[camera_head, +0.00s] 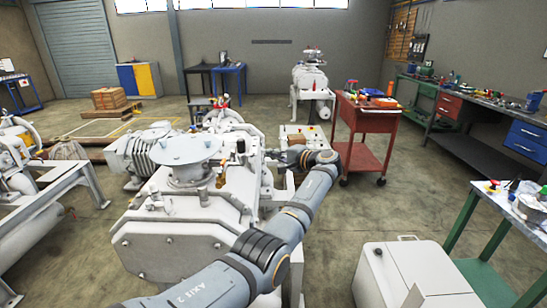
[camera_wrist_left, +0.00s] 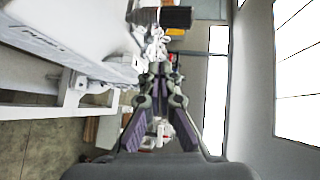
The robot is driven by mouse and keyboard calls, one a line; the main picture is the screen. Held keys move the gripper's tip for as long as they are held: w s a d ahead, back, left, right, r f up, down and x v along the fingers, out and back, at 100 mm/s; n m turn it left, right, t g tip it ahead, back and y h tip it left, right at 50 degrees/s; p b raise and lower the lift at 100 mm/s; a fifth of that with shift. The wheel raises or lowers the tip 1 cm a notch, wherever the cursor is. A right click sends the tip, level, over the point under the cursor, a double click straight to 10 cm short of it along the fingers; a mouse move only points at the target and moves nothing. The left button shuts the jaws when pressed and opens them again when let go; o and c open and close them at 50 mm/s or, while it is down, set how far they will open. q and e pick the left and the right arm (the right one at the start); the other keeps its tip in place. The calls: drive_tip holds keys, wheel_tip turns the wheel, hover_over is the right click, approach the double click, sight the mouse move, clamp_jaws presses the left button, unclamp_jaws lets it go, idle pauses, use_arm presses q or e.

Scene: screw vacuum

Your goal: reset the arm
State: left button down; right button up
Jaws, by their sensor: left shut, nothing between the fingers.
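My left arm comes in from the bottom of the head view and bends at an elbow near the middle. My left gripper (camera_head: 284,156) is at the arm's far end, beside the right side of the big white vacuum pump (camera_head: 172,226). In the left wrist view my left gripper (camera_wrist_left: 160,72) shows with its fingers drawn together at the tips, shut and empty. White machine parts (camera_wrist_left: 75,40) fill the upper left of that view, which is turned sideways. My right gripper is not seen.
A small control panel box (camera_head: 303,136) stands close behind my gripper. A red cart (camera_head: 367,122) is to its right, and a white cabinet (camera_head: 415,275) is at the lower right. A green-legged table (camera_head: 470,218) stands at the right edge. Open floor lies between them.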

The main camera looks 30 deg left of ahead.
use_arm(q)
drive_tip(key=shift+a, duration=0.15)
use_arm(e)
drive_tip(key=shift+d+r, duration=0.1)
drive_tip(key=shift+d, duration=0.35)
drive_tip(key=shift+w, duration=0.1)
